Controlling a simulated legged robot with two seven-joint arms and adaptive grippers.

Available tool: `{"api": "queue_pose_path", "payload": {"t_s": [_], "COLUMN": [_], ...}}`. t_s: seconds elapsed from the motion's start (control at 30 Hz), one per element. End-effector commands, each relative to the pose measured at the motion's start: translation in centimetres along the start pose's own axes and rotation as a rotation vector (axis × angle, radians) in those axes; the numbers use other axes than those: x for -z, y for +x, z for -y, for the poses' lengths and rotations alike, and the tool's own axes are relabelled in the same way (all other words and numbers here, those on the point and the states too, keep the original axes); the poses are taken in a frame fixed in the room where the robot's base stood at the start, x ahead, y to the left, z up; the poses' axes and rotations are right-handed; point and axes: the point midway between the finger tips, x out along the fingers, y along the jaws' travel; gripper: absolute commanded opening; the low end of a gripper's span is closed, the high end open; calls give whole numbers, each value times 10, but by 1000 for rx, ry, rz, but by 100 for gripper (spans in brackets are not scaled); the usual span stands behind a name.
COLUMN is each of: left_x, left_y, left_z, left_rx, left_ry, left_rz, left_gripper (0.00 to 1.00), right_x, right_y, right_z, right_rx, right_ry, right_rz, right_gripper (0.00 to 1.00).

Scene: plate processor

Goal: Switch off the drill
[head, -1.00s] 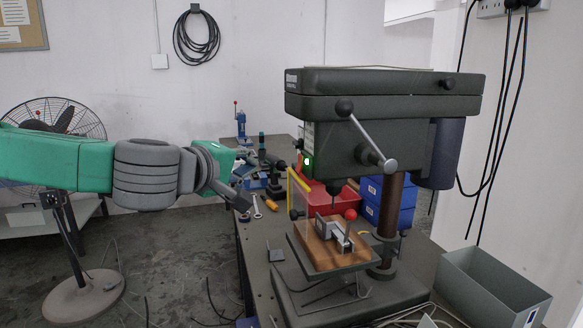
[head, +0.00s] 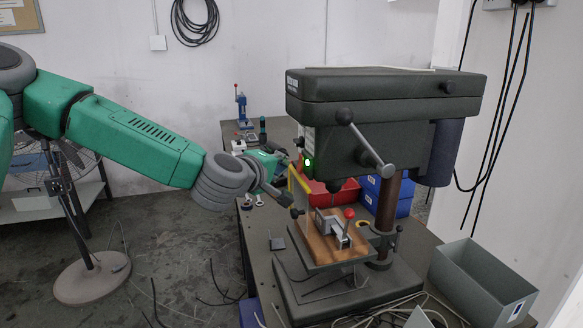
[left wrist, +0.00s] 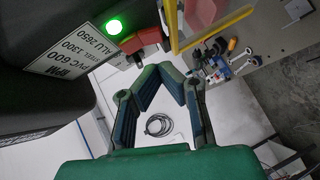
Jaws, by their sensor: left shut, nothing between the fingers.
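The drill (head: 385,95) is a dark grey bench drill press at the right of the head view. A green light (head: 307,162) glows on the left side of its head. The left wrist view shows this green light (left wrist: 113,27) close up, with a red switch part (left wrist: 140,44) beside it. My left gripper (head: 282,190) is left of the drill, near the yellow-edged guard (head: 299,185). In the left wrist view its fingers (left wrist: 164,72) are shut and empty, just below the red part. I cannot tell whether they touch it. My right gripper is not in view.
A vice (head: 333,228) sits on the drill's wooden table, below the chuck. The feed lever (head: 365,143) sticks out in front of the drill head. Red and blue bins stand behind. A grey open bin (head: 485,285) is at the lower right. Cables lie on the bench.

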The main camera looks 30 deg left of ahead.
Motion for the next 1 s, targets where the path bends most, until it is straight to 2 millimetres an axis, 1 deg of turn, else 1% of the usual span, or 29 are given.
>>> {"api": "queue_pose_path", "payload": {"t_s": [0.03, 0.2, 0.63, 0.77, 0.9, 0.93, 1.0], "left_x": [-6, -16, -18, -19, -24, -23, -22], "left_y": [4, 14, 17, 19, 24, 22, 22], "left_z": [1, 0, 0, 3, 8, 4, 1], "left_rx": [2, 0, -2, -16, -58, -54, -53], "left_ry": [2, 1, -2, -15, -57, -54, -52], "left_rz": [1, 0, -1, -1, -2, -1, -1], "left_gripper": [0, 0, 0, 0, 0, 0, 0], "right_x": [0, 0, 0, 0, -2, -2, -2], "right_y": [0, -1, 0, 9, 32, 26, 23], "right_z": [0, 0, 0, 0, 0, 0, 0], "right_rx": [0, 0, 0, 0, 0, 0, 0], "right_ry": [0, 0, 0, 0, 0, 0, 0], "right_rz": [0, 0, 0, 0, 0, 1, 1], "right_gripper": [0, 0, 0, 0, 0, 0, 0]}}
